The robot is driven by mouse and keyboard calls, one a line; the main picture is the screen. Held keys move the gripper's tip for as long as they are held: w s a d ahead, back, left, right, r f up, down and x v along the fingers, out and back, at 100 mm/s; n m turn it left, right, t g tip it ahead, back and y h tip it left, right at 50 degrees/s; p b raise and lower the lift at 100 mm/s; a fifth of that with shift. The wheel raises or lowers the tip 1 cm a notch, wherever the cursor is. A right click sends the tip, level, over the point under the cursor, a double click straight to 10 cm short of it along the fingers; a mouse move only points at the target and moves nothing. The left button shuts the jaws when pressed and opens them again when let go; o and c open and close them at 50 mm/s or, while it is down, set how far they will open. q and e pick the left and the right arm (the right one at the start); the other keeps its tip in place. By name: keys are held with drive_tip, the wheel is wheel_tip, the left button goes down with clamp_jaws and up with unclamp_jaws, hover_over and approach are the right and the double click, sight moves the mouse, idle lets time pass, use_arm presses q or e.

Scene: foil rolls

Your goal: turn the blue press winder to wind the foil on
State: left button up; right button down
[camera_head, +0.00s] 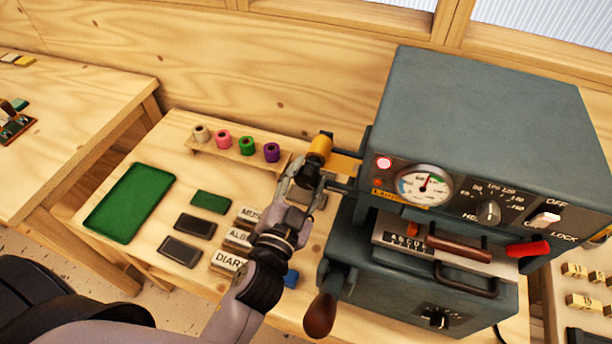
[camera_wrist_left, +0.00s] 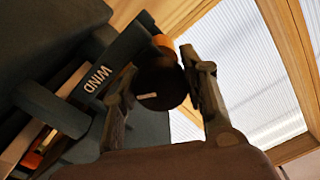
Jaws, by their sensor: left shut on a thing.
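The blue-grey press (camera_head: 480,110) stands at the right of the bench. A gold foil roll (camera_head: 320,146) sits on its left side, with a gold strip running into the press. The winder's round black knob (camera_wrist_left: 160,84) shows in the left wrist view, beside a bar marked WIND (camera_wrist_left: 97,78). My left gripper (camera_head: 304,174) is at the press's left side, just below the foil roll. It is shut on the winder knob, with one finger on each side. In the head view the hand mostly hides the knob. My right gripper is not in view.
A rack (camera_head: 238,153) holds several foil spools behind the hand. A green tray (camera_head: 130,203), dark blocks and labelled blocks (camera_head: 229,262) lie on the bench at left. A lever with a brown handle (camera_head: 320,315) sticks out at the press's lower left.

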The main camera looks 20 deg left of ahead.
use_arm(q)
drive_tip(key=shift+r, duration=0.1)
idle(0.4)
drive_tip(key=o, duration=1.1)
drive_tip(key=shift+o, duration=0.4)
wheel_tip(320, 180, up, 10)
drive_tip(key=shift+f, duration=0.1)
